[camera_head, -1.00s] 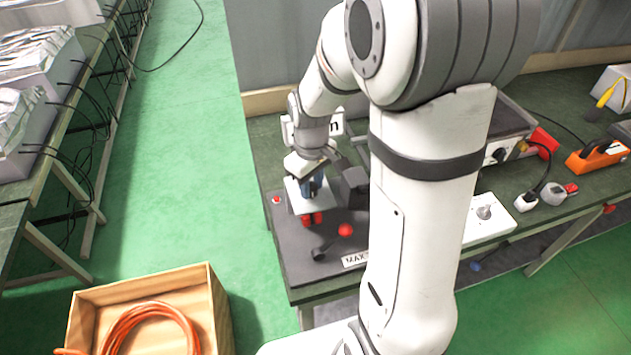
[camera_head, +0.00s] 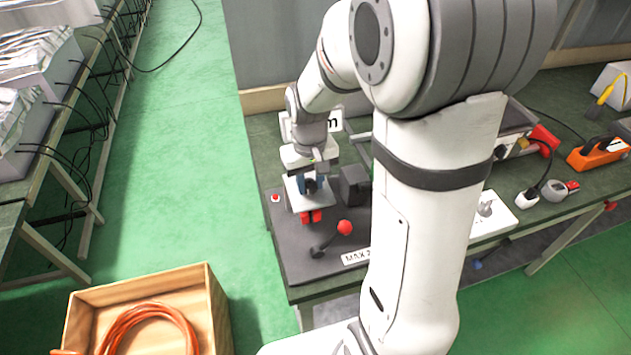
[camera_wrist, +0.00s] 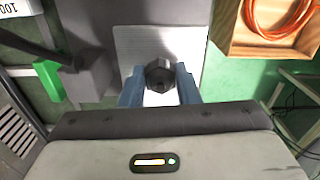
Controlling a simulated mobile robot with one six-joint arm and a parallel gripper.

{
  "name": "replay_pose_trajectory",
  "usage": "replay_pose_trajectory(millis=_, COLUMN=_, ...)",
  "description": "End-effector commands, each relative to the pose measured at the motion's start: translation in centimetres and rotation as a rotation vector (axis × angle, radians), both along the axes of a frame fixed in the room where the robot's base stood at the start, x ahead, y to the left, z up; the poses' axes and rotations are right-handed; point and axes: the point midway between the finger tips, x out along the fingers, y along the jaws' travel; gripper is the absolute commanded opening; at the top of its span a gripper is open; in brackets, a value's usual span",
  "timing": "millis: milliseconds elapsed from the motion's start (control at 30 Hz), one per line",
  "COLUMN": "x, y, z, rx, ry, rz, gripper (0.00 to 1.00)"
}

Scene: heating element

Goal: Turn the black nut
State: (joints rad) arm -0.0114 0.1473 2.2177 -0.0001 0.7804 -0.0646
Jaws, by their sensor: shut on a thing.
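The black nut (camera_wrist: 159,76) sits between the two blue fingers of my gripper (camera_wrist: 160,88) in the wrist view, over a light metal plate (camera_wrist: 130,45). The fingers are shut on it from both sides. In the head view my gripper (camera_head: 311,186) points down at the plate (camera_head: 293,196) on the dark machine base, and the nut is hard to make out there between the fingers.
A dark block (camera_head: 355,187) stands right beside the gripper. A lever with a red ball (camera_head: 344,227) and red parts are in front of the plate. A wooden box (camera_head: 212,320) with an orange hose is on the floor. A white switch box (camera_head: 492,219) is at right.

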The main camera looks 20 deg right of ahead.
Motion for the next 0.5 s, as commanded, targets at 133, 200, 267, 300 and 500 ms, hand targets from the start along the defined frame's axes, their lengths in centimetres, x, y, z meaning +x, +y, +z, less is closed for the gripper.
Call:
replay_pose_trajectory(millis=133, x=0.42, y=0.09, z=0.15, rx=0.002, ry=-0.015, rz=-0.137, gripper=0.06)
replay_pose_trajectory(millis=200, x=0.44, y=0.11, z=0.17, rx=0.002, ry=-0.015, rz=-0.204, gripper=0.06)
replay_pose_trajectory(millis=267, x=0.46, y=0.13, z=0.19, rx=0.002, ry=-0.016, rz=-0.26, gripper=0.06)
replay_pose_trajectory(millis=300, x=0.48, y=0.14, z=0.2, rx=0.003, ry=-0.016, rz=-0.299, gripper=0.06)
replay_pose_trajectory(millis=500, x=0.54, y=0.19, z=0.23, rx=0.003, ry=-0.017, rz=-0.488, gripper=0.06)
